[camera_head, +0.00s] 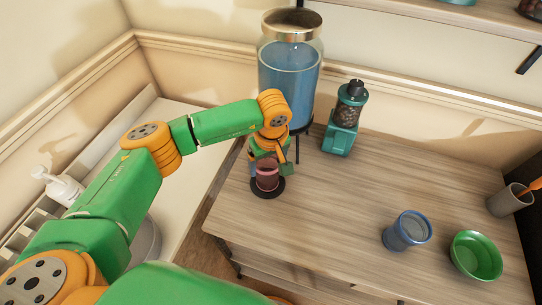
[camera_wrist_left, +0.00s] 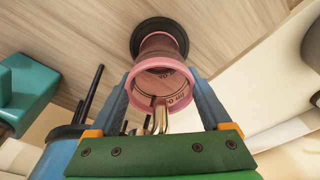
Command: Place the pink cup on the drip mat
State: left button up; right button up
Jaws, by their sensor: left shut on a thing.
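The pink cup (camera_head: 267,180) is upright between the fingers of my left gripper (camera_head: 267,170), which is shut on it. In the left wrist view the cup (camera_wrist_left: 160,72) shows its open pink rim between the two grey-blue fingers (camera_wrist_left: 163,95). The round black drip mat (camera_head: 256,191) lies on the wooden counter directly under the cup. The mat's dark edge (camera_wrist_left: 158,23) also shows behind the cup in the wrist view. Whether the cup's base touches the mat I cannot tell. My right gripper is not in view.
A glass water dispenser (camera_head: 289,75) on a dark stand is right behind the cup; its gold tap (camera_wrist_left: 159,116) shows near the rim. A teal grinder (camera_head: 343,125), a blue cup (camera_head: 407,232), a green bowl (camera_head: 476,256) and a grey holder (camera_head: 508,200) stand to the right. The counter's middle is clear.

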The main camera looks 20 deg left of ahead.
pick_arm(q)
jog(key=shift+s+d, duration=0.1)
jog(key=shift+s, duration=0.05)
jog(key=shift+f, duration=0.2)
jog(key=o, duration=1.2)
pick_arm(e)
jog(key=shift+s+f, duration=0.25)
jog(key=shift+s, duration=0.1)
pick_arm(q)
jog(key=shift+r, duration=0.15)
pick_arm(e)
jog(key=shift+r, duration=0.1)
pick_arm(q)
jog(key=shift+r, duration=0.25)
jog(key=r+b, duration=0.1)
jog(key=r, duration=0.3)
jog(key=r+b, duration=0.1)
jog(key=r, duration=0.2)
jog(key=s+d+r, duration=0.1)
jog(key=r, duration=0.3)
jog(key=shift+r+b, duration=0.3)
jog(key=shift+b, duration=0.1)
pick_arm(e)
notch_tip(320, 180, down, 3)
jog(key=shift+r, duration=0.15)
